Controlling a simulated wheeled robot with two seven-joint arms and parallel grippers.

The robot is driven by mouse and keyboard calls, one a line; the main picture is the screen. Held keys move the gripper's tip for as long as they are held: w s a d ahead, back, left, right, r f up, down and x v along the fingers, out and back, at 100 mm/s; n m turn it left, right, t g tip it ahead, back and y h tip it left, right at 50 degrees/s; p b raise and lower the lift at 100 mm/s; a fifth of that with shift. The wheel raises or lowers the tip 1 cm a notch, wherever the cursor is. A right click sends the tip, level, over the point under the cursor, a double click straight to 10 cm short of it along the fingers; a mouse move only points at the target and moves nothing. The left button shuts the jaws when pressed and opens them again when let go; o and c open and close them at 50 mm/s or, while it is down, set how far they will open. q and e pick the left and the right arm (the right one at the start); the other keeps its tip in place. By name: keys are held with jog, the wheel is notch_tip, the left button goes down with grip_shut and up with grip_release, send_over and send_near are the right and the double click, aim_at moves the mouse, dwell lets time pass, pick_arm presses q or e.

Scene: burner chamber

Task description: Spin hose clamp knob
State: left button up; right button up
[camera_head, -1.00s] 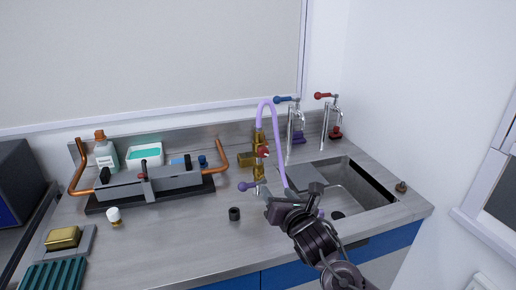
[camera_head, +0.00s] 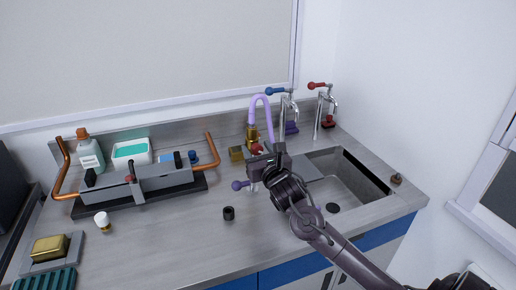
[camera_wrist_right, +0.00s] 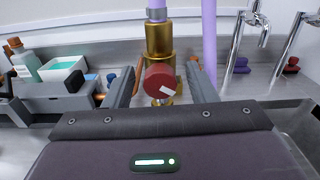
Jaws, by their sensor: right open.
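The red knob (camera_wrist_right: 160,81) with a white mark sits on the front of a brass fitting (camera_wrist_right: 159,40) in the right wrist view. In the head view the knob (camera_head: 257,148) is partly hidden by my right gripper (camera_head: 254,158). A lilac hose (camera_head: 259,97) loops up from the top of the brass fitting. My right gripper is open, with one finger on each side of the knob in the wrist view and gaps showing between. I cannot tell whether a finger touches it. My left gripper is in neither view.
A burner unit with copper pipes (camera_head: 211,149) stands left of the fitting. Two taps (camera_head: 319,110) and a sink (camera_head: 354,185) are at the right. A lilac-tipped lever (camera_head: 238,185) and a small black cylinder (camera_head: 229,213) are near the gripper. The front middle counter is clear.

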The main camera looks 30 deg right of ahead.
jog(key=c, duration=1)
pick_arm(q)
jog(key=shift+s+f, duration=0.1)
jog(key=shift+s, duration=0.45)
pick_arm(e)
jog(key=shift+o, duration=0.2)
